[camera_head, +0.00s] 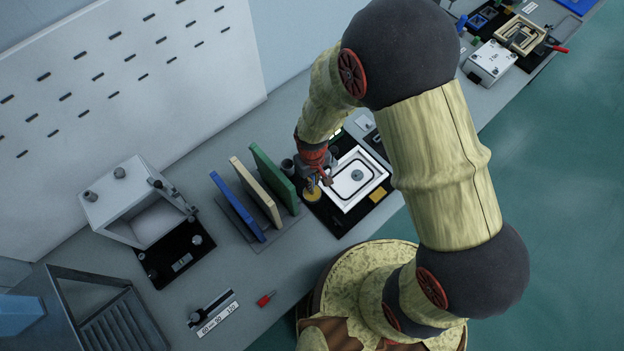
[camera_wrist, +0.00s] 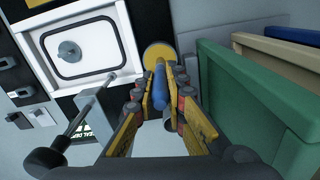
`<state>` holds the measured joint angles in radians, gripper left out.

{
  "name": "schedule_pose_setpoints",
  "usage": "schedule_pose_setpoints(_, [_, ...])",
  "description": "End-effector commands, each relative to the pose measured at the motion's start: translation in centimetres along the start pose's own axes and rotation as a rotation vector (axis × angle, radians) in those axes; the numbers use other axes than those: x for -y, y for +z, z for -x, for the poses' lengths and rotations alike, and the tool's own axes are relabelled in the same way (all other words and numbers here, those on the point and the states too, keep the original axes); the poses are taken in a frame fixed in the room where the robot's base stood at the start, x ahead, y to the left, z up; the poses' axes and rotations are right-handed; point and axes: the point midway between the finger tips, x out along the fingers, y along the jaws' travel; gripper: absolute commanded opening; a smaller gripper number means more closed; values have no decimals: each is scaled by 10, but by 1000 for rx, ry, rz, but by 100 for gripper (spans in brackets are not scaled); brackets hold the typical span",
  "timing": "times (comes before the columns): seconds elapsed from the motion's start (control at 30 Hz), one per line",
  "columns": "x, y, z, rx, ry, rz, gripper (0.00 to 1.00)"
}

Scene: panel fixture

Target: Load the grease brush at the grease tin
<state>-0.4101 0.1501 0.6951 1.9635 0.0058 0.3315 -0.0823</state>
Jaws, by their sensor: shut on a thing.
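My gripper (camera_wrist: 164,78) is shut on the blue handle of the grease brush (camera_wrist: 161,92); the handle lies between the yellow fingers in the wrist view. The grease tin (camera_wrist: 158,51) is a round yellow disc just beyond the fingertips. In the head view the tin (camera_head: 312,195) sits on a black base to the left of a white framed panel, with my gripper (camera_head: 318,172) right above it. The brush's far end meets the tin in the wrist view, but its bristles are hidden and I cannot tell whether they touch the grease.
The white framed panel (camera_head: 352,193) lies right of the tin. A grey rod with a dark knob (camera_wrist: 76,128) stands close to my gripper. Green (camera_head: 274,178), tan (camera_head: 257,190) and blue (camera_head: 238,206) upright boards stand left. A grey box (camera_head: 128,200) stands further left.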

Motion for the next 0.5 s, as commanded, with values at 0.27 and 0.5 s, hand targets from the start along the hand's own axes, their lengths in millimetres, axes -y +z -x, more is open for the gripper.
schedule_pose_setpoints(0.27, [0,0,18,1,0,0,0])
schedule_pose_setpoints(0.5, [0,1,35,2,0,0,0])
